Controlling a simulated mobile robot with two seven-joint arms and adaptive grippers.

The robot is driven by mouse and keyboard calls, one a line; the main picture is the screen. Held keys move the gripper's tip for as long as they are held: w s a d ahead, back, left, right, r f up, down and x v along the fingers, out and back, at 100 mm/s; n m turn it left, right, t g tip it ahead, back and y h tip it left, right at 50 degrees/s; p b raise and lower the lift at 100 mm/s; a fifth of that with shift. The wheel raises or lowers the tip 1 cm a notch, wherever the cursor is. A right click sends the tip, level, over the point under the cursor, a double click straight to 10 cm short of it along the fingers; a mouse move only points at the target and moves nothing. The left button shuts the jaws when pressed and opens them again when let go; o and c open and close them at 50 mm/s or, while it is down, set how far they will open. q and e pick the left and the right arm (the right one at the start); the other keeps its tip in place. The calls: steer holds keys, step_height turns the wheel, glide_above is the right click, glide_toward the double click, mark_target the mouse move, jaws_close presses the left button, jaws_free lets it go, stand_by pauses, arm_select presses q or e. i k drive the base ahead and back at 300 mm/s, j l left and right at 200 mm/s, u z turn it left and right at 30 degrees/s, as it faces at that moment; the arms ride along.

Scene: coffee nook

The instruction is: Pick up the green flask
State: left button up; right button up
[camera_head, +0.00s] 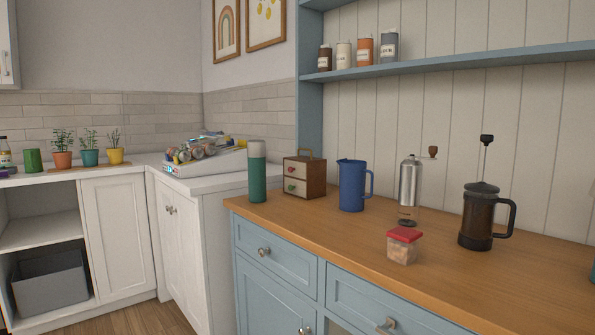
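The green flask (257,178) stands upright near the left end of the wooden countertop (330,226). It has a green body and a pale grey top. It is fully in sight, with nothing in front of it. Neither of my grippers shows in the head view.
Right of the flask stand a small drawer box (304,179), a blue pitcher (352,186), a silver grinder (409,186), a red-lidded container (403,246) and a French press (479,217). A blue shelf (460,61) with jars hangs above.

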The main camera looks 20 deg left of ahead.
mark_target(255, 148)
steer(key=j+z, duration=0.3)
steer(key=j, duration=0.25)
steer(key=k+j+z, duration=0.1)
steer(key=j+z, duration=0.15)
steer(key=j, duration=0.3)
steer(key=k+j, duration=0.1)
steer(key=j, duration=0.25)
steer(key=j+z, duration=0.15)
steer(key=j, duration=0.25)
steer(key=k+j, duration=0.15)
steer(key=j, duration=0.2)
steer(key=z, duration=0.05)
